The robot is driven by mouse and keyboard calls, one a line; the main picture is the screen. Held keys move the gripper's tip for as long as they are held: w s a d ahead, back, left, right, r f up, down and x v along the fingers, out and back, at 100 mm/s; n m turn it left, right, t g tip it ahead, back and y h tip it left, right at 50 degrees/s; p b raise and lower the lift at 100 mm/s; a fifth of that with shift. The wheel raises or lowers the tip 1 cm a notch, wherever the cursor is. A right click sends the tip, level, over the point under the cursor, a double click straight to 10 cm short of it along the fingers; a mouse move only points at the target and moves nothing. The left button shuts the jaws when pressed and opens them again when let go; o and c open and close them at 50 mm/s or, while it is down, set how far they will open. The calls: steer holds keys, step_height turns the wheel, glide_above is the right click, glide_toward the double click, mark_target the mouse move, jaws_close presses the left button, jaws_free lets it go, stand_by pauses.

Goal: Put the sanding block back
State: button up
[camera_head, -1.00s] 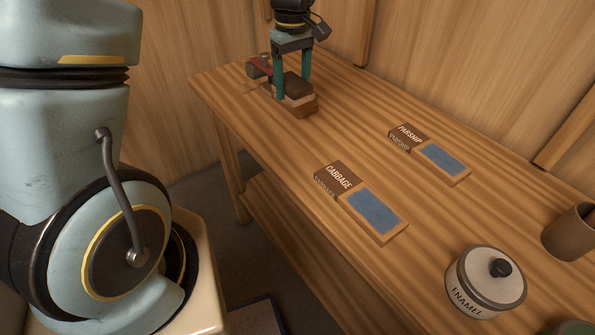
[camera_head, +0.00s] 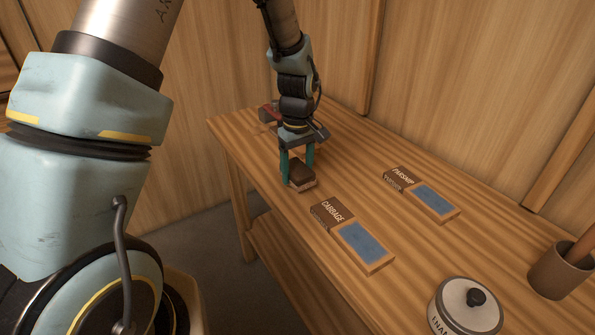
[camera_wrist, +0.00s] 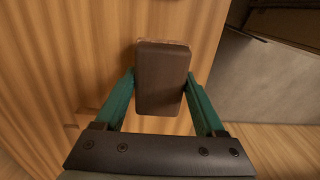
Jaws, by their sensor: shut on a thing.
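The sanding block (camera_head: 301,172), dark brown on top with a paler lower side, is between the teal fingers of my gripper (camera_head: 298,168). The gripper is shut on it. It is over the bench's front edge area, left of the cabbage label; I cannot tell whether it touches the bench top. In the wrist view the sanding block (camera_wrist: 162,78) sits between both fingers of my gripper (camera_wrist: 161,82), its long side pointing away from the palm. Two blue pads in wooden frames lie on the bench, one beside the cabbage label (camera_head: 332,212), one beside the parsnip label (camera_head: 399,178).
A red-and-dark tool (camera_head: 267,112) lies behind my gripper at the bench's far left. A white enamel pot (camera_head: 463,312) and a brown cup (camera_head: 560,270) stand at the right. The wooden bench (camera_head: 460,245) is clear between them and the pads. A wall rises behind.

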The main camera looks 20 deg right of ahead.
steer(key=shift+f, duration=1.05)
steer(key=shift+f, duration=0.1)
steer(key=shift+f, duration=0.15)
steer(key=o, duration=1.4)
